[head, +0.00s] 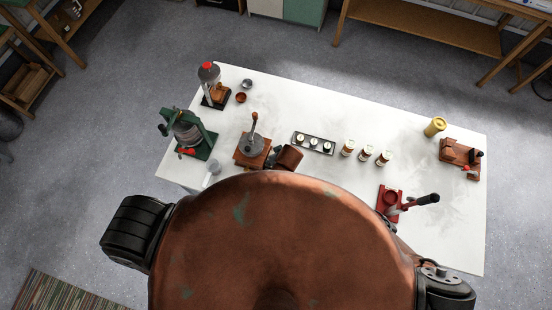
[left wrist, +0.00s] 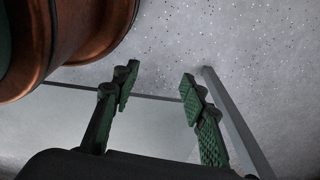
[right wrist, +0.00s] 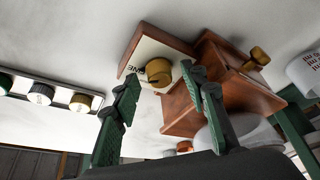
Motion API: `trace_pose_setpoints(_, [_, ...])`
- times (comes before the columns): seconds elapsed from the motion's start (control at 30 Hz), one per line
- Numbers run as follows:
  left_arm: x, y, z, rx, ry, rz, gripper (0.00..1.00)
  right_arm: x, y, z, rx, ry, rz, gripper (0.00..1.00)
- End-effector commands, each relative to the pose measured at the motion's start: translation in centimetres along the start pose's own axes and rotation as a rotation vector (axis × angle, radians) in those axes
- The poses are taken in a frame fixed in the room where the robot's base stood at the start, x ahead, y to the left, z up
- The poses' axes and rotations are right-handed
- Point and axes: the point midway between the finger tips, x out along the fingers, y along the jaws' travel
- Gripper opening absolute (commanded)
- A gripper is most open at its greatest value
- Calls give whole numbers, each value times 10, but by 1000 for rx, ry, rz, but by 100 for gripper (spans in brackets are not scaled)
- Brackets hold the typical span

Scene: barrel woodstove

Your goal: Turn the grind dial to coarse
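A wooden grinder (head: 252,148) with a crank stands on the left part of the white table in the head view. The right wrist view shows a wooden box with a pale face plate (right wrist: 150,52) and a round brass grind dial (right wrist: 159,72) on it. Part of a word shows beside the dial; its setting is unreadable. My right gripper (right wrist: 160,79) is open, with the dial in the gap between its fingertips; I cannot tell whether they touch it. My left gripper (left wrist: 158,88) is open and empty, away from the dial. The head view hides the dial.
A tray with three round pieces (head: 314,143) lies right of the grinder. A green-framed machine (head: 187,132) stands to its left. Small jars (head: 366,153), a red-based press (head: 391,200) and a wooden item (head: 460,152) occupy the right.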

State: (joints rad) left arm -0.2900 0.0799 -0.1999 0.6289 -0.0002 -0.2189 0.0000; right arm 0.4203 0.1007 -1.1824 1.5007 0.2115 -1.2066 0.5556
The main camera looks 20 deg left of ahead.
Motion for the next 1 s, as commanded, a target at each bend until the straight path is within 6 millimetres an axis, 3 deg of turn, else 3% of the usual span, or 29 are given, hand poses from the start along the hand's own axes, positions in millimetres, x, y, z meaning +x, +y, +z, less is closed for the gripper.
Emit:
trace_pose_setpoints(0.07, [0, 0, 2, 0, -3, 0, 40, 0, 0, 0, 0, 0, 0, 40])
trace_pose_setpoints(0.37, [-1, 2, 19, -4, -24, 1, 40, 0, 0, 0, 1, 0, 0, 19])
trace_pose_setpoints(0.63, [-1, 2, 19, -4, -25, 1, 40, 0, 0, 0, 1, 0, 0, 1])
trace_pose_setpoints(1.0, [-6, 1, 13, -3, -18, 1, 40, -1, 1, 0, -44, -1, -19, 0])
